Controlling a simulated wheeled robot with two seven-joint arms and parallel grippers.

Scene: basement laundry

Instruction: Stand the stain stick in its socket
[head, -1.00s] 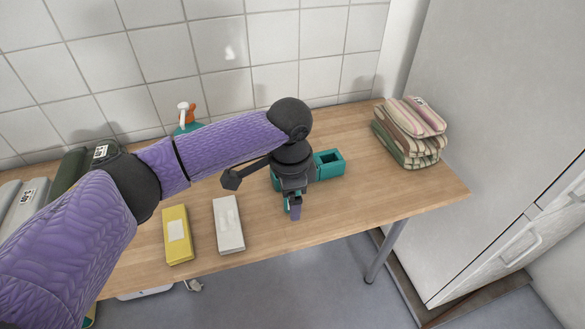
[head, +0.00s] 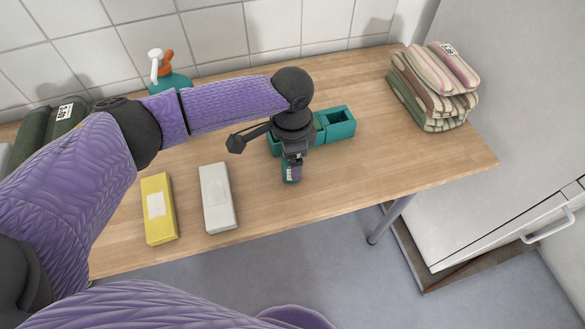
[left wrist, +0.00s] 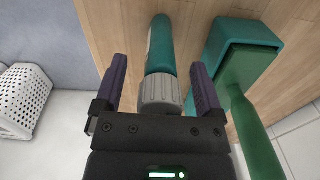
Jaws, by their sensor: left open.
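The stain stick (left wrist: 160,50) is a teal cylinder with a ribbed grey cap (left wrist: 160,94), seen in the left wrist view. Its labelled teal body (head: 289,174) shows partly in the head view under my left gripper (head: 293,172). In the wrist view the left gripper (left wrist: 160,82) is open, its purple fingers on either side of the stick with gaps showing.
A yellow box (head: 158,222) and a white box (head: 217,197) lie left of the gripper. A spray bottle (head: 170,80) stands by the wall. Folded striped cloths (head: 432,85) are at the right. A dark green rod-like thing (left wrist: 255,125) crosses the holder in the wrist view. Front-right table is clear.

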